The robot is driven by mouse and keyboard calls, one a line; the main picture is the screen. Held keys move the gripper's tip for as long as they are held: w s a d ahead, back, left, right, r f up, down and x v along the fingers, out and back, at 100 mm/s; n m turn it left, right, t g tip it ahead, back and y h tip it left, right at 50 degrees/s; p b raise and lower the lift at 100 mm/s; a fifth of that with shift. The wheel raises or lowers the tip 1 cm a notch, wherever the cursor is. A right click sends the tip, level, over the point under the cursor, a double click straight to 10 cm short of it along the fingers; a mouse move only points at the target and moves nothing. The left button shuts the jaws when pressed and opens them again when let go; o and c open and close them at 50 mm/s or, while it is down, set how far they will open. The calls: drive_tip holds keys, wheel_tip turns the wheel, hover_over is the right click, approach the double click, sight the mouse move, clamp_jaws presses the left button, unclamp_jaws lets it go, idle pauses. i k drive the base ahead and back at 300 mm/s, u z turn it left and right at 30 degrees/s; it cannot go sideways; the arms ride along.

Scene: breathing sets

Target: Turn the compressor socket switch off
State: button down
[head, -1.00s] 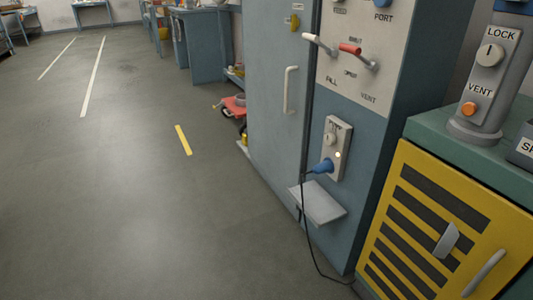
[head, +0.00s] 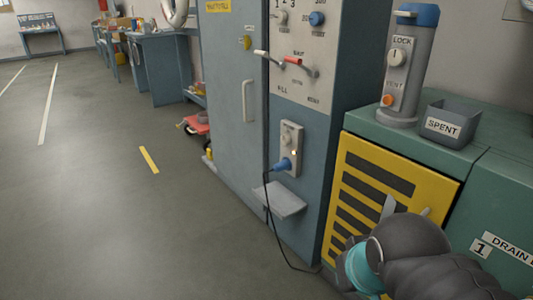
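The compressor socket (head: 291,139) is a pale upright plate on the blue-grey cabinet front, in the middle of the head view. It carries a small round switch knob near its top and a small glowing warm light on its right side. A blue plug (head: 282,165) sits in its lower part, with a dark cable hanging to the floor. The switch's exact position is too small to tell. Dark grey links of my arm, with a teal band, show at the lower right, well apart from the socket. My gripper's fingers are not in view.
A small grey shelf (head: 278,200) juts out below the socket. Above it is a panel (head: 308,85) with white and red levers. A yellow slatted door (head: 358,200) and a green bench with a grey lock post (head: 400,75) stand right. The floor left is open.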

sight(285, 139)
drive_tip(key=k, duration=1.25)
drive_tip(key=z, duration=0.85)
drive_tip(key=i, duration=1.25)
drive_tip(key=u, duration=0.7)
drive_tip(key=i, duration=0.55)
drive_tip(key=u, duration=0.65)
